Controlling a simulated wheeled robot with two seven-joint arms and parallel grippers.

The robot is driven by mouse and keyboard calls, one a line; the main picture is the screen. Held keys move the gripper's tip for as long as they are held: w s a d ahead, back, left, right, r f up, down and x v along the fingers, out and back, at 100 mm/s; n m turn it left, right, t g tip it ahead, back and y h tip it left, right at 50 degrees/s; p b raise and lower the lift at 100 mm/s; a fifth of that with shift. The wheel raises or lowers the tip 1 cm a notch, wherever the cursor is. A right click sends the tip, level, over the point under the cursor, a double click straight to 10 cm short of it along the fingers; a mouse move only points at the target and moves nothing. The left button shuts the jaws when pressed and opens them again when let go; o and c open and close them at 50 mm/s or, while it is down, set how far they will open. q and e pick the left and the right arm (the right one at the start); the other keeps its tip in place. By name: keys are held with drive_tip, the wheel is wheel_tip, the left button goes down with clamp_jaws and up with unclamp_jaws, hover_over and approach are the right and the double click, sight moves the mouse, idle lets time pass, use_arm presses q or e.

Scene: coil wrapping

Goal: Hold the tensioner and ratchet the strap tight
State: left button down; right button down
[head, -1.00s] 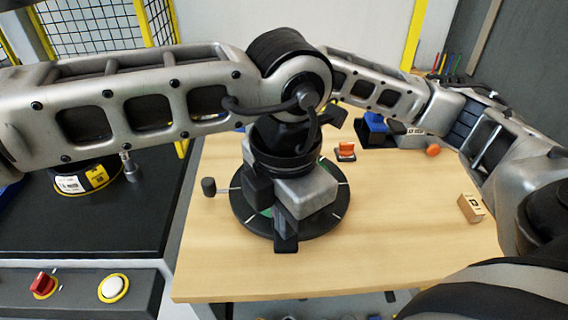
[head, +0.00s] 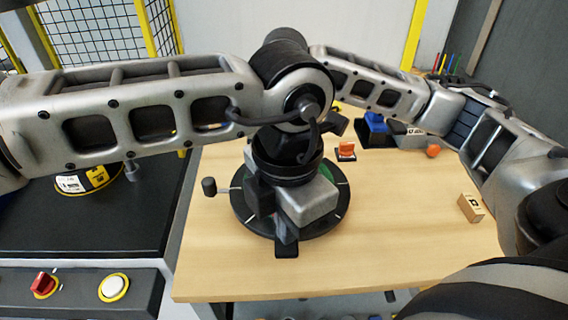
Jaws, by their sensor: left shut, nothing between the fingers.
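My left gripper (head: 287,248) is over the round black turntable (head: 325,222), fingers pointing down and shut with nothing seen between them. Its body hides most of the turntable's middle, where a bit of green shows. I cannot tell whether the fingertips touch the disc. A blue and grey tool (head: 376,122), perhaps the tensioner, stands toward the back right of the table, apart from my left gripper. No strap can be made out.
At left, a panel has a red switch (head: 43,284) and a white button (head: 113,288).

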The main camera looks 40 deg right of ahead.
use_arm(q)
drive_tip(key=shift+w+f, duration=0.15)
drive_tip(key=shift+f, duration=0.7)
drive_tip(key=shift+w+f, duration=0.1)
drive_tip(key=shift+f, duration=0.7)
use_arm(e)
drive_tip(key=shift+s+a+f, duration=0.15)
drive_tip(key=shift+s+f, duration=0.05)
drive_tip(key=shift+f, duration=0.1)
use_arm(q)
drive_tip(key=shift+r, duration=1.45)
drive_tip(key=shift+s+r, duration=0.1)
drive_tip(key=shift+r, duration=0.85)
drive_tip(key=shift+f, duration=0.1)
